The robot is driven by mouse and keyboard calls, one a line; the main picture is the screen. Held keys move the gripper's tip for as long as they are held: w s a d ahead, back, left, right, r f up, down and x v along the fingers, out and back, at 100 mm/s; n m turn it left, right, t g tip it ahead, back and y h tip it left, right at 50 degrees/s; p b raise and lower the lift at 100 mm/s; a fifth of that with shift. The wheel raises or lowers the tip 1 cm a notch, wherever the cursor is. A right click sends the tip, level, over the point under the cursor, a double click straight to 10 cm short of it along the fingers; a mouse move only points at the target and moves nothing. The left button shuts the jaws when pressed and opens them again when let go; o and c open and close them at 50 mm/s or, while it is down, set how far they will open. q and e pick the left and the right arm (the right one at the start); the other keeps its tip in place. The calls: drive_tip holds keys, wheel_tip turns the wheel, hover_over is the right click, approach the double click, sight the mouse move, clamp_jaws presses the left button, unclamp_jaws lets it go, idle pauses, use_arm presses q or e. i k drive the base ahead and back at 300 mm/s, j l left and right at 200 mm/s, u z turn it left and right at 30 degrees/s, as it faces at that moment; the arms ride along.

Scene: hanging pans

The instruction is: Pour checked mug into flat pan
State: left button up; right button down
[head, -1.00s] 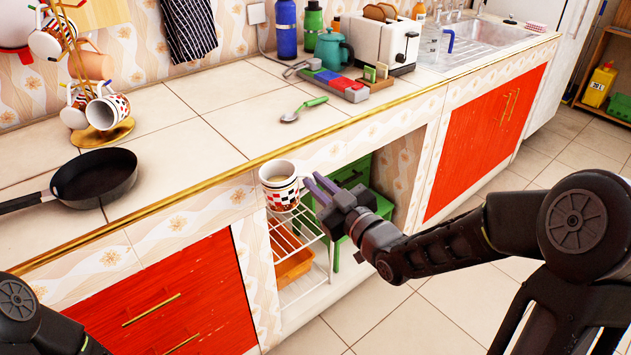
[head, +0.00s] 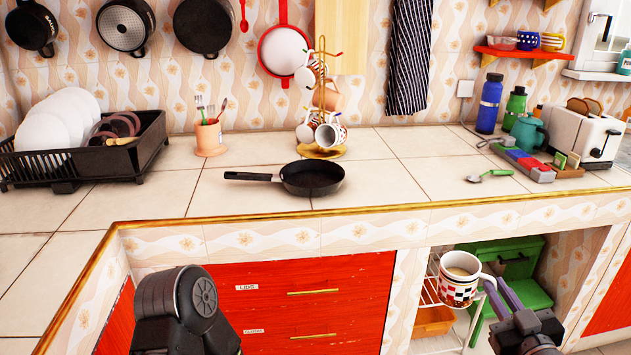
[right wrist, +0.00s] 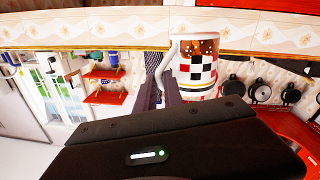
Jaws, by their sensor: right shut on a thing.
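The checked mug (head: 460,291), white with red and black squares, holds a light brown liquid and is upright. My right gripper (head: 497,290) is shut on its handle and holds it in the air in front of the counter's edge. The mug (right wrist: 196,68) and the gripper fingers (right wrist: 160,86) at its handle also show in the right wrist view. The black flat pan (head: 313,179) sits on the counter near its front edge, handle to the left, up and left of the mug. It looks empty. My left gripper is out of view; only part of my left arm shows.
A gold mug tree (head: 321,100) with several mugs stands just behind the pan. A dish rack (head: 90,150) is at the left, a utensil pot (head: 210,138) nearby. A spoon (head: 489,175) and toaster (head: 588,135) are at the right. The counter between pan and spoon is clear.

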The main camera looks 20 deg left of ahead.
sight(285, 178)
drive_tip(key=u, duration=1.2)
drive_tip(key=l, duration=0.4)
drive_tip(key=k+l, duration=0.1)
drive_tip(key=l, duration=0.35)
